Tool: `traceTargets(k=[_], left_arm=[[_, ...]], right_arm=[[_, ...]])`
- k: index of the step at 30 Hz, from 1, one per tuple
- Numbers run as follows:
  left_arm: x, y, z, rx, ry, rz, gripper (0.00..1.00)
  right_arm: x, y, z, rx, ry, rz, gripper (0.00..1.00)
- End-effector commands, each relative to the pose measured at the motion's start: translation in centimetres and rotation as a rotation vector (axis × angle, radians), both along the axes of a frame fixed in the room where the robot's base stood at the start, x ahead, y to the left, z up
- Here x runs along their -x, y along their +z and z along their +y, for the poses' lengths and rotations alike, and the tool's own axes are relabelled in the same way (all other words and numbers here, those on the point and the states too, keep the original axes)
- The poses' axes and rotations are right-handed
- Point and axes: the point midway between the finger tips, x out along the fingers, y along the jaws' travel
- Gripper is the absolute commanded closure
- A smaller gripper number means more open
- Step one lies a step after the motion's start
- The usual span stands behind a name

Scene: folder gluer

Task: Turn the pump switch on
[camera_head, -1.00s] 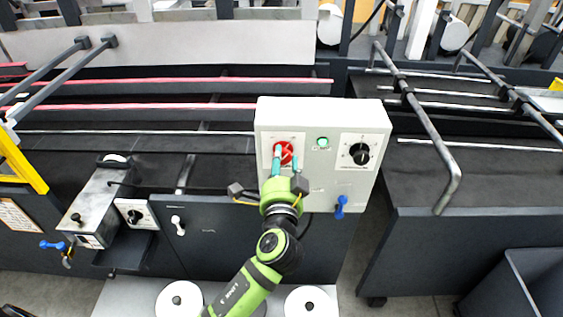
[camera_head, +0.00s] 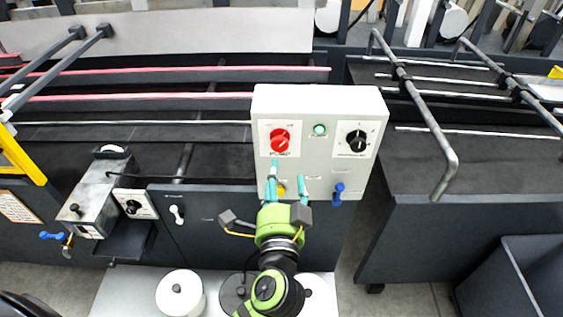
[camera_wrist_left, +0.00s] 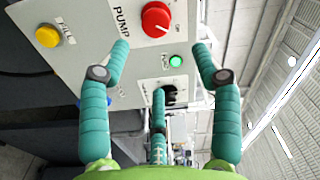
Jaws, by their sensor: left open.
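The pump switch is a red round knob (camera_head: 280,140) at the upper left of a light grey control box; it also shows at the top of the left wrist view (camera_wrist_left: 156,18). Its label reads PUMP in the wrist view. A green lamp (camera_head: 320,130) right of the knob looks bright green in the wrist view (camera_wrist_left: 176,61). My left gripper (camera_head: 288,180) is open and empty, its teal fingers below the knob and apart from it. In the wrist view its fingers (camera_wrist_left: 161,50) are spread wide. My right gripper is out of view.
Metal bars (camera_head: 425,110) reach out at the right.

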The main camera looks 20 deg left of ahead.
Motion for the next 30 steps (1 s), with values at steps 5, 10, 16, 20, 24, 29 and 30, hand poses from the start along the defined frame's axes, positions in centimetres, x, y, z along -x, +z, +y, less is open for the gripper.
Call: traceTargets(k=[5, 10, 16, 20, 24, 29, 30], left_arm=[[2.0, 0.0, -0.6, 0.001, -0.001, 0.000, 0.36], [2.4, 0.0, -0.8, 0.000, -0.001, -0.001, 0.36], [2.4, 0.0, -0.8, 0.000, -0.002, -0.002, 0.36], [2.4, 0.0, -0.8, 0.000, -0.002, -0.002, 0.36], [2.3, -0.4, -0.9, -0.001, -0.005, 0.005, 0.36], [1.5, -5.7, -1.9, 0.005, -0.053, 0.099, 0.36], [1.2, -8.2, -2.3, 0.011, -0.075, 0.144, 0.36]], right_arm=[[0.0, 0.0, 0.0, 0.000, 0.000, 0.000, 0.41], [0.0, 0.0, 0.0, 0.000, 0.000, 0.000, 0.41], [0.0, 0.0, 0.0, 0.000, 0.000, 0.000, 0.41], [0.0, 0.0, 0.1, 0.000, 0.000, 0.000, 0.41], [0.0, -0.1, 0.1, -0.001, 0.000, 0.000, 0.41], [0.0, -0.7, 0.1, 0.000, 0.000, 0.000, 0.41], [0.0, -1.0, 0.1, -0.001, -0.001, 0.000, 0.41]])
